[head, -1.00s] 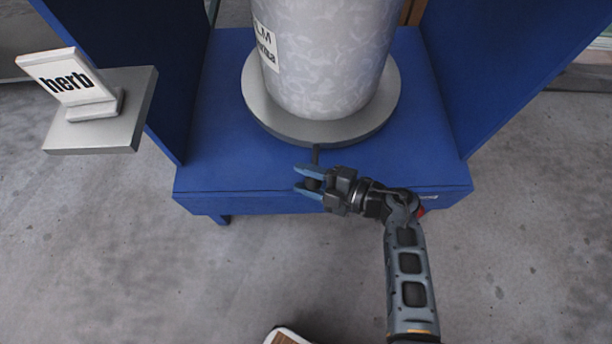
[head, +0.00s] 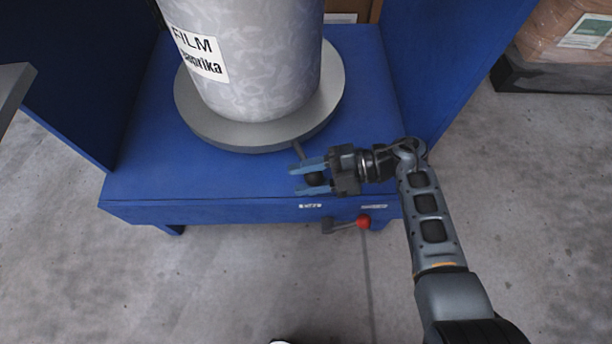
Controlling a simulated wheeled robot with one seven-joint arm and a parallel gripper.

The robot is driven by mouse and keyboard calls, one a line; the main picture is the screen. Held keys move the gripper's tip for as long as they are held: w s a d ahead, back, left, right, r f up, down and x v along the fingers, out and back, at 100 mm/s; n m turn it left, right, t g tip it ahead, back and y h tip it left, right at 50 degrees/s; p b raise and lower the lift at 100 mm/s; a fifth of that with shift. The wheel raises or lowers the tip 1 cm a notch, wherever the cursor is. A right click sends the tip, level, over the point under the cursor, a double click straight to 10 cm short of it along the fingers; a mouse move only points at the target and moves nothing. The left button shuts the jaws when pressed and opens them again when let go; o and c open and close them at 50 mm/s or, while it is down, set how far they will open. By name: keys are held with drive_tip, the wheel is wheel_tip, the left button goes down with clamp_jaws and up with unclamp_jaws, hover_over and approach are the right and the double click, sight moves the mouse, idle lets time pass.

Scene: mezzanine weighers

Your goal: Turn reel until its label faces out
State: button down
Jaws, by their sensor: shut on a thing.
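The grey patterned reel (head: 265,70) stands upright on a round grey turntable (head: 225,135) in the blue stand. Its white label (head: 200,55), reading "FILM" and "paprika", shows on the left part of the reel's visible side, not square to the front. A short rod (head: 299,151) sticks out from the turntable's front right edge and ends in a dark knob (head: 316,179). My gripper (head: 309,179) has its blue fingers shut on that knob, above the stand's front ledge. The reel's top is out of view.
Blue side walls (head: 455,70) flank the reel. A lever with a red ball (head: 363,222) sticks out under the front edge, just below my gripper. A wrapped load (head: 565,40) stands on a black base at right. The floor in front is clear.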

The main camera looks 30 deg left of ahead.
drive_tip(key=shift+d, duration=0.1)
drive_tip(key=c, duration=0.6)
unclamp_jaws()
drive_tip(key=shift+r, duration=0.1)
wheel_tip(320, 180, up, 5)
drive_tip(key=p, duration=0.3)
drive_tip(key=shift+w+d, duration=0.1)
drive_tip(key=shift+d, duration=0.05)
drive_tip(key=shift+s+d+r+p, duration=0.15)
drive_tip(key=shift+d+r+p, duration=0.75)
drive_tip(key=shift+d, duration=1)
drive_tip(key=shift+s+d+r+p, duration=0.1)
drive_tip(key=shift+d+r+p, duration=0.8)
drive_tip(key=shift+d, duration=0.95)
drive_tip(key=shift+s+d+r+p, duration=0.15)
drive_tip(key=shift+d+r+p, duration=0.45)
drive_tip(key=shift+d+r, duration=0.9)
drive_tip(key=shift+d+f, duration=0.4)
drive_tip(key=shift+c, duration=0.4)
